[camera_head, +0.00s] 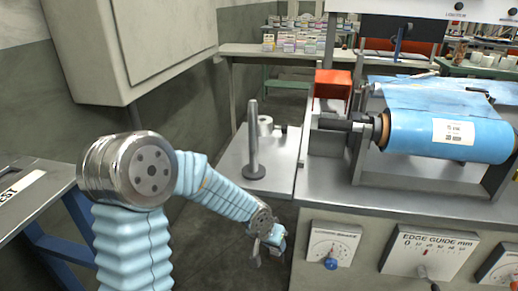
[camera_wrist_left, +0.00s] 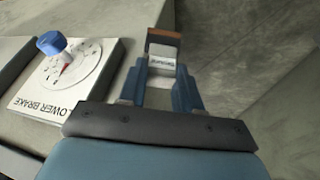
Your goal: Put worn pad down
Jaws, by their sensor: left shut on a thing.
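My left gripper (camera_wrist_left: 162,72) shows in the left wrist view, its blue fingers shut on a small pad (camera_wrist_left: 164,54). The pad has a pale grey face with a small printed label and a brown strip along its far edge. In the head view my left gripper (camera_head: 270,246) hangs low in front of the machine's front face, left of the blue-knobbed dial; the pad is too small to make out there. My right gripper is out of view.
A dial panel with a blue knob (camera_head: 331,263) stands close to the gripper, also in the wrist view (camera_wrist_left: 68,80). A metal side shelf (camera_head: 232,158) carries an upright post (camera_head: 254,145). A blue film roll (camera_head: 445,130) sits on the machine. A bench (camera_head: 28,200) stands at the left.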

